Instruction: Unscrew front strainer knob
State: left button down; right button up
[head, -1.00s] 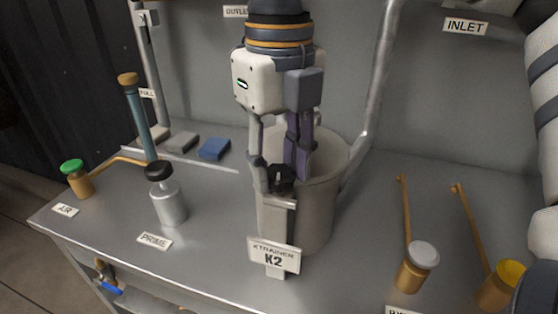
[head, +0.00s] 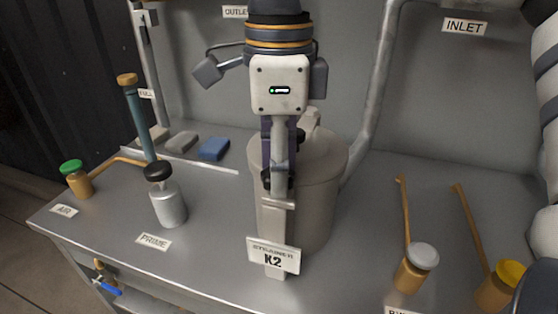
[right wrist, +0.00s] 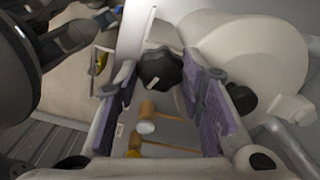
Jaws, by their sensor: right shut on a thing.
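The strainer (head: 335,190) is a large pale-grey drum with a lid, standing on the bench. In front of it is an upright grey clamp post (head: 275,225) with the "STRAINER K2" sign (head: 273,257). My right gripper (head: 279,182) points down over the top of this post. The black front strainer knob (right wrist: 160,68) shows between its purple finger pads in the right wrist view, and the gripper is shut on it. In the head view the fingers mostly hide this knob. A second black knob (right wrist: 241,98) sits on the lid's side. My left gripper is not in view.
A silver prime cylinder with a black knob (head: 168,205) and a green-capped air valve (head: 77,180) stand to the left. A white-capped valve (head: 416,268) and a yellow-capped one (head: 500,285) are at the right. A grey pipe (head: 375,100) rises behind the strainer.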

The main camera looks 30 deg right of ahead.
jog(key=n, duration=0.4)
jog(key=shift+n, duration=0.3)
jog(key=n, duration=0.4)
jog(key=shift+n, duration=0.3)
jog(key=n, duration=0.4)
jog(key=shift+w, duration=0.1)
jog(key=shift+n, duration=2.3)
jog(key=o, duration=1.1)
jog(key=shift+o, duration=0.2)
